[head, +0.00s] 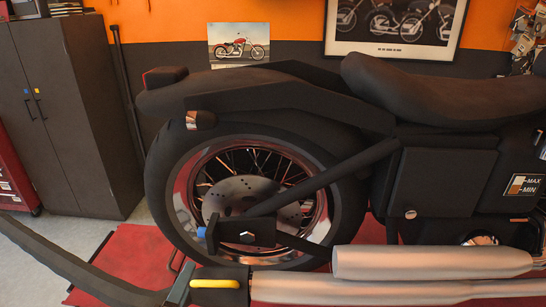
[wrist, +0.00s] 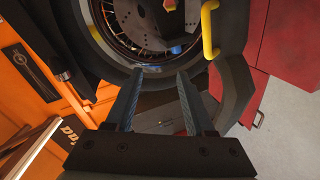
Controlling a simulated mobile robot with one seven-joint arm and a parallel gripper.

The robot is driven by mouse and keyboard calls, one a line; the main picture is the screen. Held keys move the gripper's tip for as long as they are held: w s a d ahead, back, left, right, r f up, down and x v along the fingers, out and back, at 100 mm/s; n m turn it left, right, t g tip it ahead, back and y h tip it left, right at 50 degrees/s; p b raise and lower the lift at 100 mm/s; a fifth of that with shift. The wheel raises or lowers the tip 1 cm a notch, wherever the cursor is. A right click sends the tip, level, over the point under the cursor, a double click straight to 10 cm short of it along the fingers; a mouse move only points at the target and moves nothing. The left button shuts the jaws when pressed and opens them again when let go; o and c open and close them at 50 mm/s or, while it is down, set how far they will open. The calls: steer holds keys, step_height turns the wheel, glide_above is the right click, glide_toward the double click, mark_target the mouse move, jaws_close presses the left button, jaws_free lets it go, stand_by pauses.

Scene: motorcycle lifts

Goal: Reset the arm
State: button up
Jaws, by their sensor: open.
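My gripper (wrist: 160,73) shows in the wrist view with its two dark fingers apart and nothing between them. Its fingertips point toward the lower edge of a spoked wheel (wrist: 122,30); I cannot tell how far apart they are. A small blue part (head: 201,232) sits by the axle, and a blue part also shows in the wrist view (wrist: 175,50).
A yellow handle (head: 215,284) lies low in front of the wheel; a yellow handle shows in the wrist view (wrist: 208,28). A dark cabinet (head: 100,110) stands left. Silver exhaust pipes (head: 430,262) run at lower right. Red lift surface (head: 135,255) and some bare floor show left of the wheel.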

steer(key=w+d+r+m+t, duration=0.1)
steer(key=d+r+m+t, duration=0.3)
steer(key=r, duration=0.9)
steer(key=w+d+r+m+t, duration=0.15)
steer(key=d+r+m, duration=0.35)
steer(key=r, duration=0.7)
steer(key=s+d+r+m+t, duration=0.2)
steer(key=s+r, duration=0.3)
steer(key=r, duration=0.3)
steer(key=s+d+r+m+t+b, duration=0.1)
steer(key=s+d+r+m+t, duration=0.2)
steer(key=r, duration=0.6)
steer(key=shift+s+d+m+t, duration=0.3)
steer(key=shift+s+d+t, duration=0.45)
steer(key=shift+s+t, duration=0.25)
steer(key=shift+a, duration=0.15)
